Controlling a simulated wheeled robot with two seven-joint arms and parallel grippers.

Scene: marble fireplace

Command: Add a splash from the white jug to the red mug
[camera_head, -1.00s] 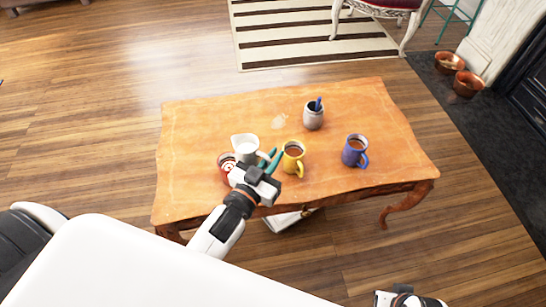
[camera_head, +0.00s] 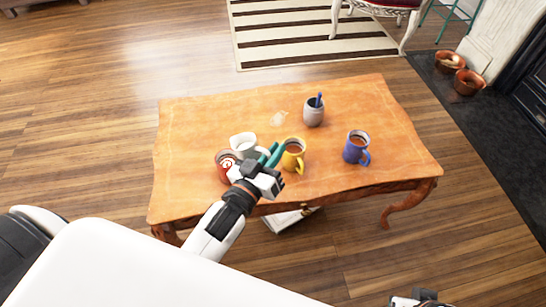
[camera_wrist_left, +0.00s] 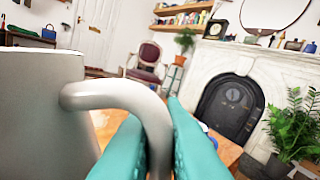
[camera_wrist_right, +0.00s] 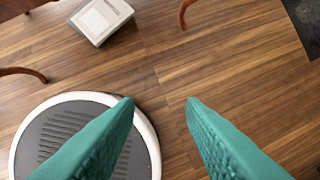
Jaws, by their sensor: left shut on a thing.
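The white jug (camera_head: 243,142) is over the left part of the table, just behind the red mug. In the left wrist view the jug (camera_wrist_left: 38,110) fills the left side, with its handle (camera_wrist_left: 118,97) between my teal fingers. My left gripper (camera_head: 273,154) is shut on that handle. The red mug (camera_head: 224,168) has a white swirl and stands left of my gripper, partly hidden by it. I cannot tell whether the jug touches the table or the mug. My right gripper (camera_wrist_right: 160,102) is open and empty, low over the floor.
A yellow mug (camera_head: 293,160) with brown drink stands close right of my left gripper. A blue mug (camera_head: 357,150) stands farther right. A grey pot (camera_head: 314,113) with a blue item is behind. The left and back of the wooden table (camera_head: 200,120) are clear.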

